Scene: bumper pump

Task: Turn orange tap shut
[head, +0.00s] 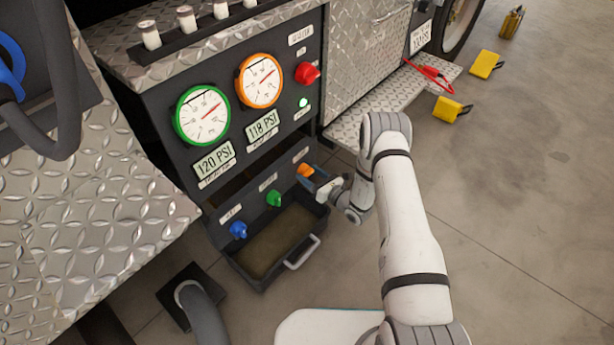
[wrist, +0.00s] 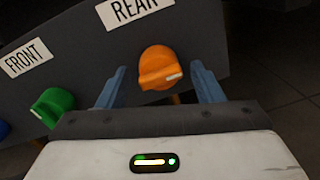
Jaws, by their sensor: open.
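The orange tap (head: 305,170) is on the dark panel at the right end of a row of taps, under a label. In the wrist view the orange tap (wrist: 160,68) sits under the "REAR" label, and its handle bar with a white mark lies nearly level, tilted slightly. My gripper (head: 318,183) is at the orange tap. In the wrist view my gripper (wrist: 160,86) is open, with one blue finger on each side of the tap and a visible gap to each. Whether the fingertips reach as deep as the knob is hard to tell.
A green tap (head: 274,198) and a blue tap (head: 238,229) are left of the orange one. A dark tray (head: 238,270) with a light handle is below them. Two gauges (head: 203,115) (head: 260,81) and a red knob (head: 307,73) are above. Yellow chocks (head: 452,109) lie on the floor.

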